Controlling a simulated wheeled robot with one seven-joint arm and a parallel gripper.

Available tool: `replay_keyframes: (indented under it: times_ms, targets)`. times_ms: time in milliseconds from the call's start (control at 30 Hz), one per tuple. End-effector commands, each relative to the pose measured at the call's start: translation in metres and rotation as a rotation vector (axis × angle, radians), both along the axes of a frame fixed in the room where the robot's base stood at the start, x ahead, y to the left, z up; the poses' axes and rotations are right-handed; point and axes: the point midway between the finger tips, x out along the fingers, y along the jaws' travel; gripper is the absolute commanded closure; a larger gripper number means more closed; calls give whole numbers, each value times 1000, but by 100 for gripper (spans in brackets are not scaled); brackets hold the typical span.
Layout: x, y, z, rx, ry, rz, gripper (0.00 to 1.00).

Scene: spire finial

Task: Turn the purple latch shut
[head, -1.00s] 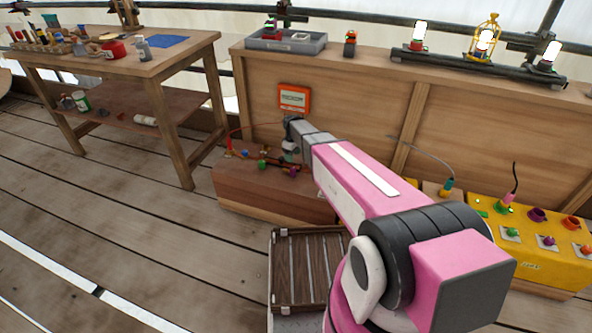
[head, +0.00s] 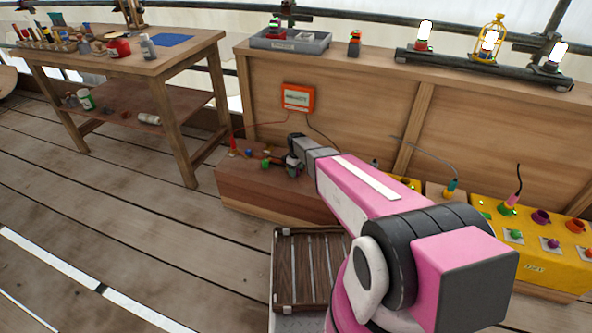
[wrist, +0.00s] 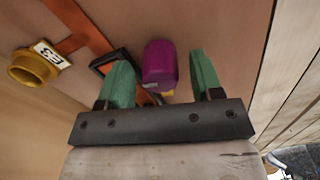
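The purple latch (wrist: 160,64) is a rounded purple knob on the brown wooden box (head: 262,190). In the wrist view it sits between my gripper's two green fingers, with gaps showing on both sides, closer to the left finger. My gripper (wrist: 160,58) is open and holds nothing. In the head view my gripper (head: 294,163) is over the right part of the box top and hides the latch. A small yellow part shows beneath the knob in the wrist view. How far the latch is turned cannot be told.
Blue and green knobs (head: 265,164) stand left of my gripper on the box. The wrist view shows an orange strip (wrist: 80,38) and a yellow socket (wrist: 35,66) beside the latch. An orange box (head: 298,97) hangs behind. A slatted crate (head: 300,268) stands in front.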

Motion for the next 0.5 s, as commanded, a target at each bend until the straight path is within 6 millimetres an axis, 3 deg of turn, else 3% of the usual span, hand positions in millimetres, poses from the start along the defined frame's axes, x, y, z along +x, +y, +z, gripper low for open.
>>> replay_keyframes:
  times_ms: [33,133,167,500]
  targets:
    - [0,0,0,0,0,0,53]
    - [0,0,0,0,0,0,86]
    - [0,0,0,0,0,0,90]
    - [0,0,0,0,0,-33,89]
